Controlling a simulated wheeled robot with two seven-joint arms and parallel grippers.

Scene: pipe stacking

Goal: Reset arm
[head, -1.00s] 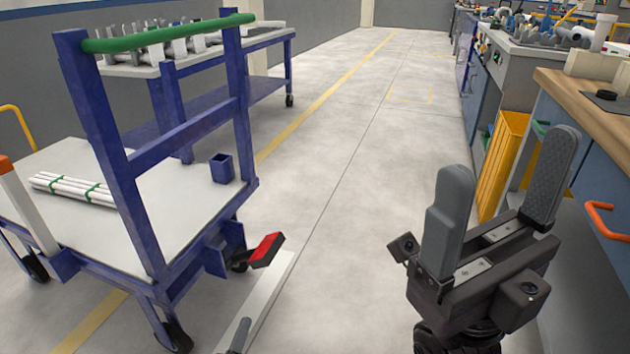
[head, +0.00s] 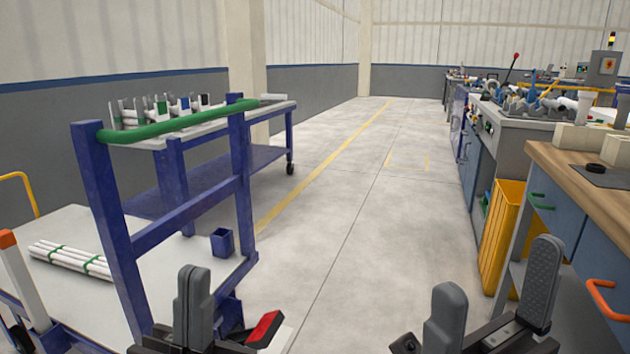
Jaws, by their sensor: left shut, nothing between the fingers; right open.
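My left gripper (head: 196,306) is at the bottom, left of centre, in front of the cart's near right corner. Its grey fingers are together with nothing between them. My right gripper (head: 492,300) is at the bottom right, with its two grey fingers wide apart and empty. A bundle of white pipes (head: 70,259) with green bands lies on the cart's white deck (head: 165,262), apart from both grippers. The lower parts of both grippers are cut off by the bottom edge.
The blue cart (head: 120,240) with a green handle stands close on the left. A second blue table (head: 275,160) with parts stands behind it. A wooden-topped workbench (head: 560,160) and a yellow bin (head: 503,235) line the right side. The floor between is clear.

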